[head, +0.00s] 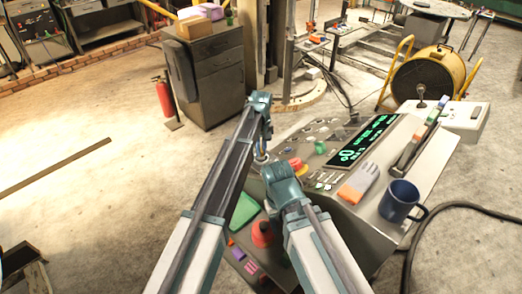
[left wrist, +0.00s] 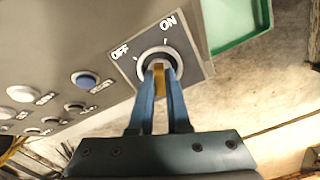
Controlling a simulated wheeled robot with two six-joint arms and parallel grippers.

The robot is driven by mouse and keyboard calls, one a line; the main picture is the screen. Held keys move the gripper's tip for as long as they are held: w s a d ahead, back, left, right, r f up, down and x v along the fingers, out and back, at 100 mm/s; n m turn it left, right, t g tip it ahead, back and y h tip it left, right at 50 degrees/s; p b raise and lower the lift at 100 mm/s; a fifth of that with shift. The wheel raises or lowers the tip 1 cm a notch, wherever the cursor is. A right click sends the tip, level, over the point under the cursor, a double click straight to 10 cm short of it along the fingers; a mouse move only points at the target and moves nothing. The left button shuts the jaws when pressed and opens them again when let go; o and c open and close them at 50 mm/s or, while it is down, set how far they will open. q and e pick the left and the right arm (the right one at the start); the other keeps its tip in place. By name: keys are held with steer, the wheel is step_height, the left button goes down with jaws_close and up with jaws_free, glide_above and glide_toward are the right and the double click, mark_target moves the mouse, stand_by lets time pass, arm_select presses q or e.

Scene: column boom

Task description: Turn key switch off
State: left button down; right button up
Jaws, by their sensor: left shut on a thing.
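The key switch (left wrist: 178,57) fills the upper middle of the left wrist view. It is a round dark dial on a square grey plate marked OFF on the left and ON on the right. My left gripper (left wrist: 159,80) is shut on its brass-yellow key (left wrist: 158,76), with one blue finger on each side. The fingers hide part of the key, and I cannot tell for sure which mark it points to. In the head view my left gripper (head: 262,152) reaches down to the console. The switch cannot be made out there. My right arm shows, but its gripper does not.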

arm_select(q)
steer(key=n, duration=1.3)
steer(key=shift+n, duration=0.3)
stand_by(0.3)
steer(key=c, duration=0.9)
jaws_free()
steer(key=shift+o, duration=0.2)
steer(key=shift+r, duration=0.15)
step_height(320, 180, up, 14)
steer(key=p, duration=1.4)
steer(key=shift+f, duration=0.25)
